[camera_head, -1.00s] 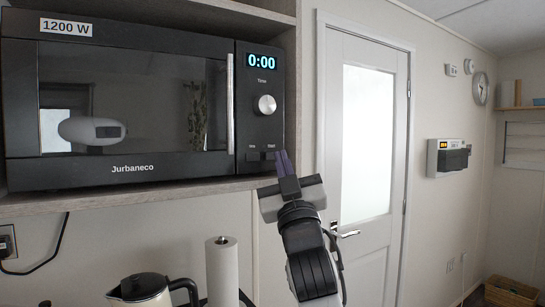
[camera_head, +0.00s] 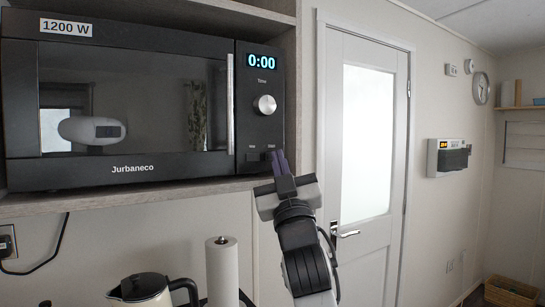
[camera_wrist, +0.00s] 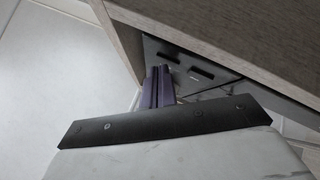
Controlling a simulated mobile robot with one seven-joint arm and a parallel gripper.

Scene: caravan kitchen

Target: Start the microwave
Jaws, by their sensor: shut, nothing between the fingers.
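The black microwave (camera_head: 135,100) sits in a wooden shelf niche, its door shut and its display (camera_head: 262,62) reading 0:00. A round time knob (camera_head: 265,104) is below the display. Two small dark buttons are at the bottom of the panel; the right one (camera_head: 268,155) is labelled Start. My gripper (camera_head: 278,155) is shut and empty, its purple fingers upright at the panel's lower right, close to the Start button. In the wrist view the fingertips (camera_wrist: 160,70) are beside the dark panel (camera_wrist: 185,65) with its buttons. I cannot tell whether they touch it.
The shelf edge (camera_head: 130,199) runs under the microwave, just left of my fingers. A kettle (camera_head: 146,289) and a paper roll (camera_head: 222,270) stand below. A door (camera_head: 368,140) is to the right, with free room before it.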

